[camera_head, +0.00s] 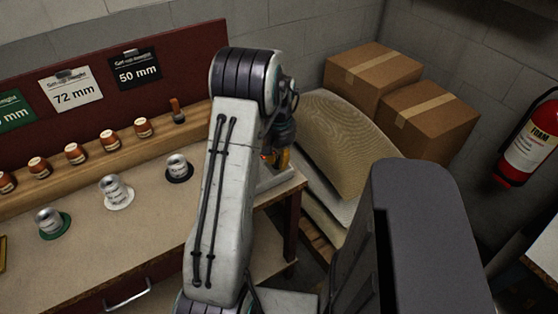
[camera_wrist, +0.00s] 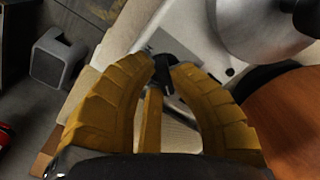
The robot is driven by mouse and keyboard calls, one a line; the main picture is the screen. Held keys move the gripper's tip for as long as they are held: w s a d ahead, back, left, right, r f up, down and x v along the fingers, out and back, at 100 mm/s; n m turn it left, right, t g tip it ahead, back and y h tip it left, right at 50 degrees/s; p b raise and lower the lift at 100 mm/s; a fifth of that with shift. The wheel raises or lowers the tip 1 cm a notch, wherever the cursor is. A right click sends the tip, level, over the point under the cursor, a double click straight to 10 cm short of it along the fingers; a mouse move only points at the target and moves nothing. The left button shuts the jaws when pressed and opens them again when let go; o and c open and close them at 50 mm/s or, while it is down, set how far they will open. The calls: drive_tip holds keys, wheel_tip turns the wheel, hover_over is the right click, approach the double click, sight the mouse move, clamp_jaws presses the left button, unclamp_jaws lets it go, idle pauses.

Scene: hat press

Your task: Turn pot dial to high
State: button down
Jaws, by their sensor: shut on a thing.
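In the wrist view, the yellow fingers of my gripper (camera_wrist: 165,70) are closed around a small black dial (camera_wrist: 162,60) on a pale panel (camera_wrist: 135,48). Which setting the dial points to cannot be read. A rounded metal vessel (camera_wrist: 255,28), perhaps the pot, is at the top right, beyond the right finger. In the head view, my gripper (camera_head: 277,158) is mostly hidden behind my arm, over a pale grey unit (camera_head: 278,178) at the right end of the bench. The dial cannot be seen in that view.
Silver cans (camera_head: 115,190) stand on coloured discs on the bench (camera_head: 90,250), left of my arm. Several brown jars (camera_head: 75,153) line a wooden shelf behind them. Sacks (camera_head: 345,140) and cardboard boxes (camera_head: 430,115) are to the right, with a red extinguisher (camera_head: 527,145) on the wall.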

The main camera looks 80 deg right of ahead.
drive_tip(key=m, duration=0.3)
drive_tip(key=m+b, duration=0.1)
drive_tip(key=m, duration=0.3)
drive_tip(key=shift+a+f, duration=0.1)
drive_tip(key=shift+a, duration=0.1)
drive_tip(key=m, duration=0.4)
drive_tip(key=shift+w, duration=0.1)
drive_tip(key=m, duration=0.3)
drive_tip(key=shift+a+m+b, duration=0.1)
drive_tip(key=shift+m+b, duration=0.2)
drive_tip(key=shift+b, duration=0.05)
drive_tip(key=m, duration=0.3)
drive_tip(key=shift+w+m, duration=0.1)
drive_tip(key=shift+m, duration=0.2)
drive_tip(key=m, duration=0.3)
drive_tip(key=shift+w+m, duration=0.1)
drive_tip(key=shift+m, duration=0.3)
drive_tip(key=m, duration=0.6)
drive_tip(key=shift+w, duration=0.1)
drive_tip(key=shift+m, duration=0.4)
drive_tip(key=c, duration=1.1)
unclamp_jaws()
